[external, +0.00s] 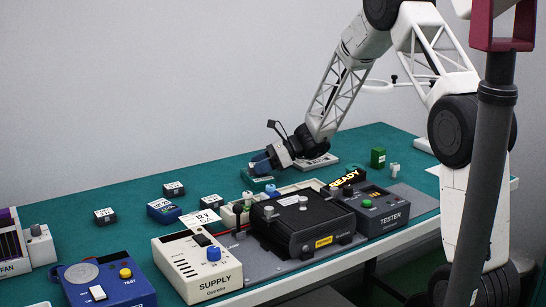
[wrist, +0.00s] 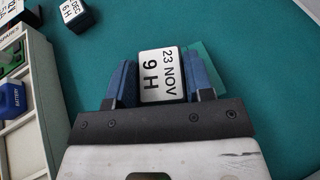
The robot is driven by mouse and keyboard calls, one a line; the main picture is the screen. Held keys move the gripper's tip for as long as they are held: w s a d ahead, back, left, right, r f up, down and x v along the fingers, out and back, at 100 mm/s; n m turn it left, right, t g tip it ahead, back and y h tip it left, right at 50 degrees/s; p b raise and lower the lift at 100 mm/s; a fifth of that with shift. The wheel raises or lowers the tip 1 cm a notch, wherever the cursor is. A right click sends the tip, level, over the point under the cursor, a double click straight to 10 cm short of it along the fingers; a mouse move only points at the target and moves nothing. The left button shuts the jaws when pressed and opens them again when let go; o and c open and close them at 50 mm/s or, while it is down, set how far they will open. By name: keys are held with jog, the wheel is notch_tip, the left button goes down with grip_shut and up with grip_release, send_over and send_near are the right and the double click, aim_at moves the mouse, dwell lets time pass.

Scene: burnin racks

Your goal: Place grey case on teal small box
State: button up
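My gripper (wrist: 161,80) has its blue fingers closed on both sides of the grey case (wrist: 161,72). The case's white label reads 23 NOV 9 H and covers most of what shows of it. The teal small box (wrist: 212,62) shows in the wrist view as a flat teal patch behind and to the right of the case, mostly hidden by the case and the right finger. In the external view my gripper (external: 262,163) is low over the table at the back, above the teal box (external: 256,183). I cannot tell whether case and box touch.
Small labelled cases (external: 174,188) lie to the left on the green table. The supply unit (external: 197,263), a black device (external: 304,222) and the tester (external: 374,210) crowd the front. A green block (external: 378,157) stands at right. The table's back left is clear.

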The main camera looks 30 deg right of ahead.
jog(key=o, duration=0.4)
jog(key=shift+r, duration=0.25)
jog(key=v, duration=1.2)
jog(key=shift+s+f, duration=0.1)
dwell(0.4)
